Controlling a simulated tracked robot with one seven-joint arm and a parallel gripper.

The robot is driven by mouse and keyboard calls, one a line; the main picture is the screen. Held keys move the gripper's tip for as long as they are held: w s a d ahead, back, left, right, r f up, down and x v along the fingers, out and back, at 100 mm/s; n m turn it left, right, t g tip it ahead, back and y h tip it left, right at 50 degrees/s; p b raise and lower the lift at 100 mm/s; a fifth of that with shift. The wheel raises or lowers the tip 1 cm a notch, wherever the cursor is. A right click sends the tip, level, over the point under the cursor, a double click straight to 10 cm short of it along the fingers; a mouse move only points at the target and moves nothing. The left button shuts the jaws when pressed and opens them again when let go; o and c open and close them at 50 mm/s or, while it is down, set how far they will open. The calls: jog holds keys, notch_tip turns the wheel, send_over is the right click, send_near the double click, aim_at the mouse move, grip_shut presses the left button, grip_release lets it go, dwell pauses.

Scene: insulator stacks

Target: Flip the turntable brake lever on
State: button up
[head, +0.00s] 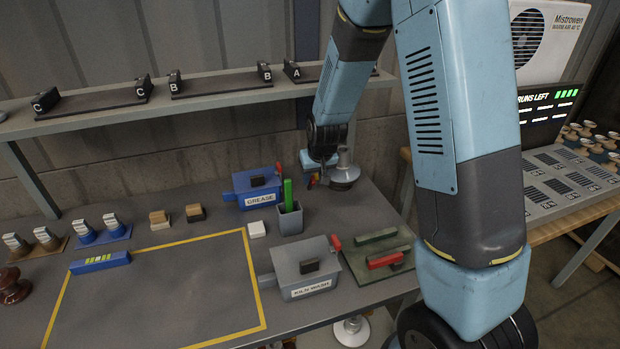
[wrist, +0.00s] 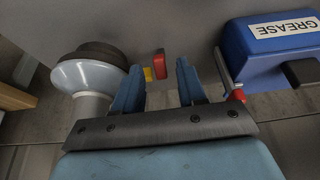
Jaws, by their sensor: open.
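The turntable (head: 344,174) is a grey round stand at the back right of the bench, and it shows with a dark top and pale rim in the wrist view (wrist: 88,74). A small red lever (wrist: 159,63) with a yellow piece beside it stands near the turntable; I take it to be the brake lever. My gripper (wrist: 158,70) is open, and the lever shows between its two blue fingertips in the wrist view. I cannot tell whether they touch it. In the head view my gripper (head: 318,179) is low beside the turntable, its fingers partly hidden.
The blue GREASE box (head: 258,186) stands close left of my gripper; its red-knobbed crank (wrist: 237,95) is near one finger in the wrist view. A grey bin (head: 290,219) with a green item and the KILN WASH box (head: 305,268) stand nearer. The yellow-outlined area (head: 258,285) is mostly clear.

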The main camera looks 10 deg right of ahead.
jog(key=shift+w+f, duration=0.25)
jog(key=shift+f, duration=0.35)
grip_shut()
dwell(0.4)
